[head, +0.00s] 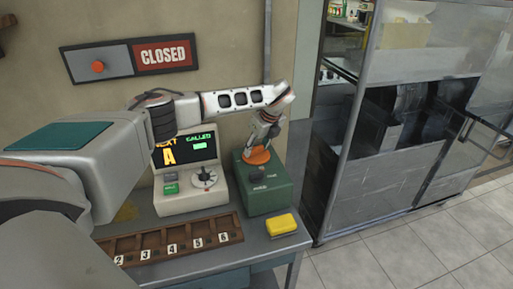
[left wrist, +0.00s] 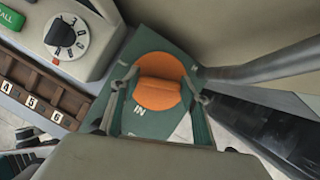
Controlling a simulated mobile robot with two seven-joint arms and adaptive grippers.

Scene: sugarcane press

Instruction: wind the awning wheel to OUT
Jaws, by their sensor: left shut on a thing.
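The awning wheel is an orange disc (head: 256,157) on top of a green box (head: 268,192), right of the ticket machine. In the left wrist view the orange wheel (left wrist: 155,66) has a raised orange grip across it, and the word IN shows on the green top (left wrist: 140,122) beside it. My left gripper (head: 259,149) reaches down onto the wheel from above. In the left wrist view its two fingers (left wrist: 159,98) stand on either side of the grip, shut on it. OUT is not legible. My right gripper is in neither view.
The ticket machine (head: 190,203) with a dial stands left of the green box. A numbered wooden tray (head: 208,243) and a yellow sponge-like block (head: 281,224) are in front. A CLOSED sign (head: 162,55) hangs on the wall. A glass-sided metal cabinet (head: 375,165) stands right.

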